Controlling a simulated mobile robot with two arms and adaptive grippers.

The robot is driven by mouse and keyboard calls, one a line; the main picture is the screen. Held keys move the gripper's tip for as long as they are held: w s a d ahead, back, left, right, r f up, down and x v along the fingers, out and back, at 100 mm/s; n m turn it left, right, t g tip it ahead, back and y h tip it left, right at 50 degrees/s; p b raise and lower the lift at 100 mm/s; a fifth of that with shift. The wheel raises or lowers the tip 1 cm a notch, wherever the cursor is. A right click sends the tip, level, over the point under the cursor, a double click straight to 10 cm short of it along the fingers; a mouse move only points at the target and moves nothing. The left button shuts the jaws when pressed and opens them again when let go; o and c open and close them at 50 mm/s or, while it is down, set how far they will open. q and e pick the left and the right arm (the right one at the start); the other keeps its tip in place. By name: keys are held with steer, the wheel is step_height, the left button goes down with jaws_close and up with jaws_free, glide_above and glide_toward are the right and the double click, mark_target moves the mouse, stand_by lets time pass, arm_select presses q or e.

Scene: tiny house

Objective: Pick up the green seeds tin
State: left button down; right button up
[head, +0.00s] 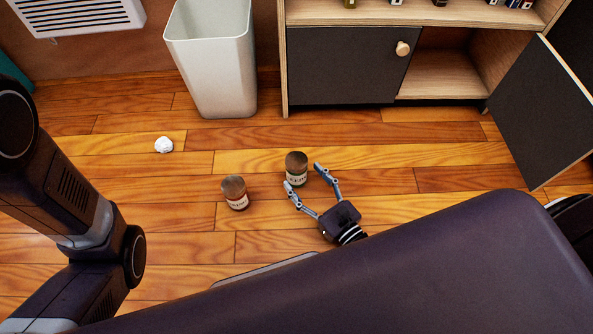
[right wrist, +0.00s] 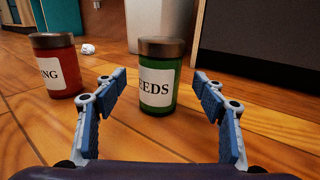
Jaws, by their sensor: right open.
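The green seeds tin (head: 297,169) stands upright on the wooden floor, with a brown lid and a white label. In the right wrist view the green seeds tin (right wrist: 156,80) stands just ahead, between the lines of the two fingers, its label partly turned to the left. My right gripper (head: 304,182) is open and empty, its fingertips close to the tin; the wrist view also shows my right gripper (right wrist: 160,88) spread wide. I cannot tell whether a finger touches the tin. My left arm shows at the left, but its gripper is out of view.
A red tin (right wrist: 58,68) stands left of the green one, and also shows in the head view (head: 235,193). A crumpled white ball (head: 164,145) lies farther back. A white bin (head: 214,62) and a cabinet (head: 345,68) with an open door (head: 540,112) stand behind.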

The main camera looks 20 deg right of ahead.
mark_target(303, 177)
steer(key=b+x, duration=0.1)
steer(key=x, duration=0.3)
steer(key=shift+f+b, duration=0.15)
steer(key=shift+b, duration=0.15)
steer(key=shift+w+a, duration=0.1)
steer(key=shift+w, duration=0.2)
steer(key=shift+c, duration=0.2)
steer(key=c, duration=1.3)
steer(key=shift+c, duration=0.4)
steer(key=shift+r, duration=0.25)
